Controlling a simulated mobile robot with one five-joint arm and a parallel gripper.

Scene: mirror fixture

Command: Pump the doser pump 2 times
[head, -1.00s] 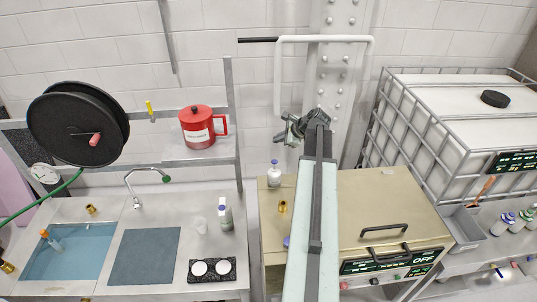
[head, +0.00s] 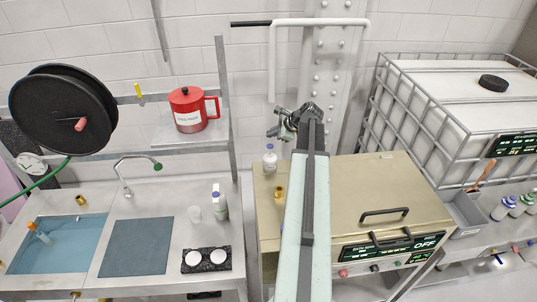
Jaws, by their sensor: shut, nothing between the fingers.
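No part is clearly marked as a doser pump. A white bottle with a purple cap (head: 269,160) stands at the back left of the beige cabinet. My gripper (head: 284,126) is shut and empty. In the picture it is above and right of the purple-capped bottle, in front of the wall, with a visible gap. My arm comes up from the bottom and hides part of the cabinet.
A red pot (head: 194,109) sits on a shelf. A white pipe (head: 320,22) runs above my gripper. A caged tank (head: 450,95) is at right.

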